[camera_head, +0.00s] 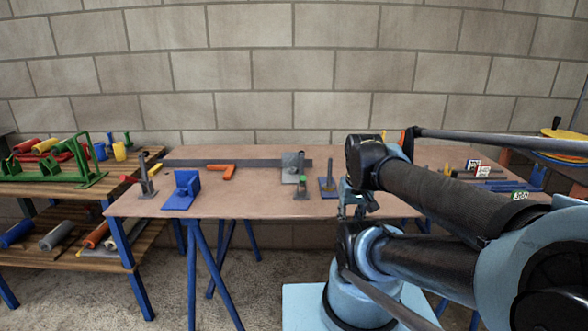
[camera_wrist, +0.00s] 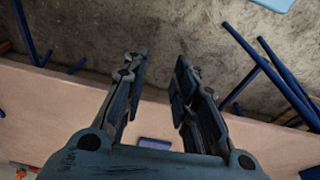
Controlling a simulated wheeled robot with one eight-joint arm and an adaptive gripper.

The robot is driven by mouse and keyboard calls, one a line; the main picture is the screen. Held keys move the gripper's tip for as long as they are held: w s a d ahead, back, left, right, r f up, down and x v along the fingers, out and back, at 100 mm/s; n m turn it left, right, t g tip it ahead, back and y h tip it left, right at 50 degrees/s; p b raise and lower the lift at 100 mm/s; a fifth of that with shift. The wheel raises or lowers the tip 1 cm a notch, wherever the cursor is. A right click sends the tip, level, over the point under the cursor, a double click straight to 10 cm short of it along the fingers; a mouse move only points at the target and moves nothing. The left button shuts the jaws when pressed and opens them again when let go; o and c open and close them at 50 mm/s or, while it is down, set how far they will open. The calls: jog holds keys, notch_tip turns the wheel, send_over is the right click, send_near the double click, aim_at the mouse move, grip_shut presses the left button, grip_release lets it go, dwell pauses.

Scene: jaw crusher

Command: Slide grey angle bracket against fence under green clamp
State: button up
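A light grey angle bracket (camera_head: 289,166) stands on the table near the right end of the long dark fence (camera_head: 235,163). A dark upright clamp with a green part (camera_head: 301,181) is just in front of the bracket's right side and overlaps it in the picture. I cannot tell whether the bracket touches the fence. My gripper (camera_head: 356,203) is to the right of them in the head view, near the table's front edge, partly hidden by my arm. In the wrist view my gripper (camera_wrist: 160,65) has its fingers apart with nothing held between them.
A blue bracket (camera_head: 183,192), an orange bracket (camera_head: 222,171), a yellow-tipped clamp (camera_head: 147,177) and a clamp on a blue base (camera_head: 327,187) stand on the table (camera_head: 250,204). A rack (camera_head: 85,180) with coloured parts is at left. The table's front middle is clear.

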jog(key=w+a+r+n+t, duration=0.1)
jog(key=w+r, duration=0.3)
jog(key=w, duration=0.2)
jog(key=w+r+n+t, duration=0.1)
jog(key=w+r, duration=0.4)
jog(key=w, duration=0.2)
jog(key=w+a+r+n+t, duration=0.1)
jog(key=w+r, duration=0.3)
jog(key=w, duration=0.2)
jog(key=shift+w+a+r, duration=0.2)
jog(key=shift+a+r, duration=0.1)
jog(key=shift+a, duration=0.05)
grip_shut()
jog(key=n+g, duration=0.5)
jog(key=n, duration=0.9)
send_over(293, 168)
jog(key=a, duration=0.4)
notch_tip(293, 168, down, 10)
jog(key=shift+r, duration=0.2)
jog(key=shift+d, duration=2)
jog(key=shift+d, duration=0.1)
jog(key=shift+s+d, duration=0.1)
jog(key=shift+d, duration=1.15)
